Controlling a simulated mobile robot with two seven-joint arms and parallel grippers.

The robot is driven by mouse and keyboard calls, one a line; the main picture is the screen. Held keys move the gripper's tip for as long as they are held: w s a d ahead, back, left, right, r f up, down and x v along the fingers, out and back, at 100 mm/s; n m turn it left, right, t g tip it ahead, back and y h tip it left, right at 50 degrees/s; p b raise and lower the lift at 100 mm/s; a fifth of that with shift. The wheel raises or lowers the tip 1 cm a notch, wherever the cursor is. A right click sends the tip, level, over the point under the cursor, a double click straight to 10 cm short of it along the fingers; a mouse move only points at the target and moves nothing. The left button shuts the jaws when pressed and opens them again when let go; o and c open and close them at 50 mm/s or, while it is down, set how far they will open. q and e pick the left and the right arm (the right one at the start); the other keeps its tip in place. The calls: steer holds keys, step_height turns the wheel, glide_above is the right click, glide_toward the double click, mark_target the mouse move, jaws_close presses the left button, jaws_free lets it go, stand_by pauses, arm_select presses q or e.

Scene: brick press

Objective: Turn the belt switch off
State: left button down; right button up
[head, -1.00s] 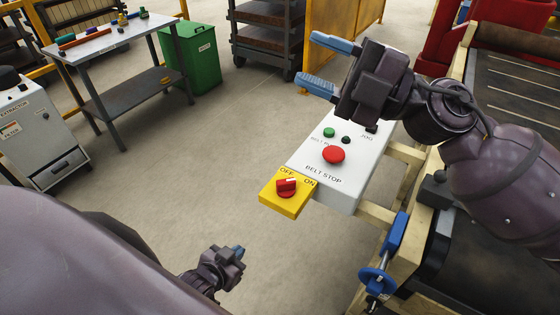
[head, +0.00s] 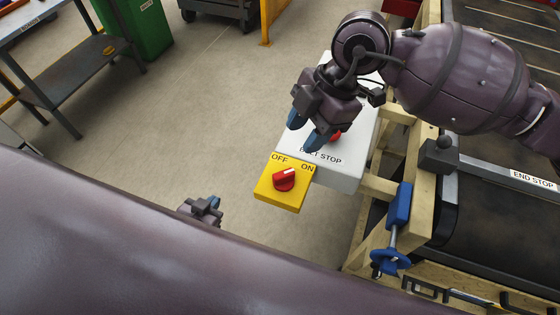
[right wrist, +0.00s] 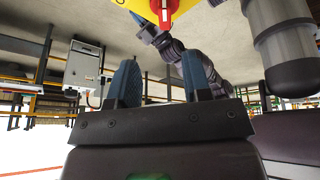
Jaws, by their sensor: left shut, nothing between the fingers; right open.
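The belt switch is a red rotary knob (head: 284,180) on a yellow box (head: 278,199) marked OFF at left and ON at right. Its pale mark appears to lean toward ON. The knob (right wrist: 164,11) also shows at the top edge of the right wrist view. My right gripper (head: 306,128) is open and empty, above the white control panel and just behind the yellow box, its blue fingers toward the switch. It is apart from the knob. My left gripper (head: 213,205) is shut and empty, low and left of the box, partly hidden by my own body.
The white panel (head: 345,175) has a red belt stop button (head: 336,137), mostly hidden by my right gripper. A blue hand-wheel clamp (head: 390,260) and the wooden conveyor frame (head: 412,165) stand to the right. The floor left of the switch is clear.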

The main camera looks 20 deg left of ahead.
mark_target(285, 173)
arm_select(q)
steer(key=shift+s+d+r+p, duration=0.15)
steer(key=shift+s+r+p, duration=0.15)
steer(key=shift+p, duration=0.25)
arm_select(e)
steer(key=shift+m, duration=0.7)
steer(key=x, duration=1)
steer(key=shift+s+d+f, duration=0.2)
steer(key=shift+f, duration=0.25)
steer(key=shift+c, duration=0.3)
jaws_close()
